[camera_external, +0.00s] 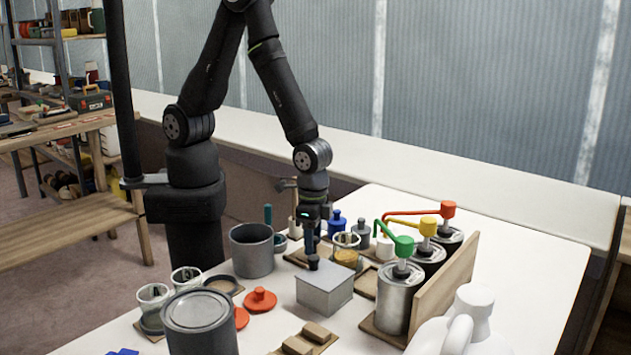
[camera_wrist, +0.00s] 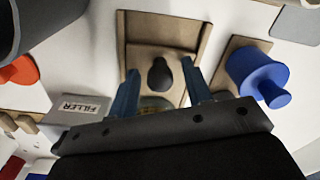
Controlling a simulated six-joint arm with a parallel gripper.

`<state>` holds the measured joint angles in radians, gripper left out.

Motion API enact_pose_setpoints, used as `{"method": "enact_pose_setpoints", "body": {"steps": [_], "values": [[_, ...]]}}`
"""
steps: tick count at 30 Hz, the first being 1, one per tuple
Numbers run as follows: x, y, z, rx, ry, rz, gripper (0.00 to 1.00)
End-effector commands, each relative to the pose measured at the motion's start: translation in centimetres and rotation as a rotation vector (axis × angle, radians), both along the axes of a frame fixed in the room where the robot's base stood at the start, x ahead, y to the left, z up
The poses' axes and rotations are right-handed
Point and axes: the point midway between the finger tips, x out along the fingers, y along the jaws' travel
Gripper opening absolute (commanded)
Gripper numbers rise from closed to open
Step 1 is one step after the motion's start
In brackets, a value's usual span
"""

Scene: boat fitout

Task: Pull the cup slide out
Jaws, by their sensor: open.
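The cup slide (camera_wrist: 140,82) is a light brown wooden piece with a dark rounded knob (camera_wrist: 160,75), set in a wooden holder (camera_wrist: 165,28) in the wrist view. In the outside view the dark knob (camera_external: 313,262) shows just behind the grey box, and most of the slide is hidden. My gripper (camera_wrist: 161,70) is open, its two blue fingers on either side of the knob with gaps visible. It also shows in the outside view (camera_external: 311,243), pointing down above the slide. A round object behind the knob is partly hidden by my gripper.
A grey box marked FILLER (camera_wrist: 78,108) stands close beside the slide, also in the outside view (camera_external: 325,292). A blue knobbed part (camera_wrist: 258,78) sits on the other side. A dark grey pot (camera_external: 252,252) and pump-topped cans (camera_external: 398,295) stand nearby.

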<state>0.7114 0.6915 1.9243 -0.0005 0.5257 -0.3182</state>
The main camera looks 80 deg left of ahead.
Motion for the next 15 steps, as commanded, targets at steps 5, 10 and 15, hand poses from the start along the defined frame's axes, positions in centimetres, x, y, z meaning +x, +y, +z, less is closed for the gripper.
{"method": "enact_pose_setpoints", "body": {"steps": [5,10,15], "values": [[-0.01,0.0,-0.59,0.0,0.0,0.0,0.45],[0.0,0.0,-0.61,0.0,0.0,0.0,0.45],[-0.01,0.0,-0.6,0.0,0.0,0.0,0.26]]}}
